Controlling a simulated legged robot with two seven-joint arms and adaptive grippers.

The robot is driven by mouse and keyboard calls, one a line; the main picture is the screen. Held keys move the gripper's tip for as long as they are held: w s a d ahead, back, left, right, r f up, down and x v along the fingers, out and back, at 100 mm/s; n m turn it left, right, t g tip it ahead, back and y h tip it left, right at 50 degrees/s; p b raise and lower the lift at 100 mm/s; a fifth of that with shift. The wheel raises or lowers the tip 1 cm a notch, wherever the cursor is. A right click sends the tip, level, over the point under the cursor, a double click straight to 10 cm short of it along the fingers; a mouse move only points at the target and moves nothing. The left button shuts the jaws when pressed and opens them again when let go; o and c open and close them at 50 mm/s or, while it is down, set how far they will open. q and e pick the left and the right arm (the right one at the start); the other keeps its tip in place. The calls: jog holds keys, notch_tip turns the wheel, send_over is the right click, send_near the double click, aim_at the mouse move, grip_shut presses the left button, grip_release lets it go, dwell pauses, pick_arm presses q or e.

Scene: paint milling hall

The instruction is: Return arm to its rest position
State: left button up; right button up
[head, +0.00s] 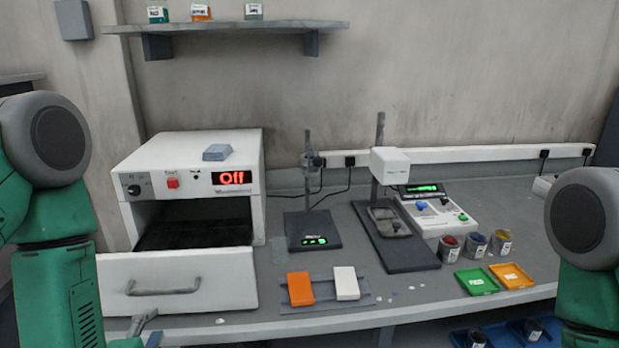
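My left arm comes in at the left edge, green with a grey joint. Part of my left gripper (142,326) shows at the bottom left, just in front of the white oven's open drawer (195,276). Most of it is cut off by the frame or hidden, so I cannot tell whether its fingers are open or whether it touches the drawer. My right arm shows at the right edge. Its gripper is out of the picture.
The white oven (190,165) reads "Off". On the grey bench (400,310) are an orange block (300,289), a white block (346,283), a scale (311,235), a stand press (390,165), paint pots (449,248), a green tray (476,282) and an orange tray (511,276).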

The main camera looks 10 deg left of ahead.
pick_arm(q)
jog(key=s+d+f+n+g+h+b, duration=0.1)
jog(key=s+d+f+n+g+b, duration=0.2)
jog(key=f, duration=0.5)
jog(key=s+d+f+n+g+h+b, duration=0.1)
jog(key=s+f+n+g+b, duration=0.15)
jog(key=s+f, duration=0.45)
jog(key=s+d+f+n+g+h+b, duration=0.1)
jog(key=s+f+n+g+b, duration=0.2)
jog(key=s+f+n+g, duration=0.5)
jog(key=s+f, duration=0.4)
jog(key=s, duration=0.1)
jog(key=shift+s+d+f, duration=0.15)
jog(key=shift+s+f, duration=0.05)
jog(key=shift+f, duration=0.1)
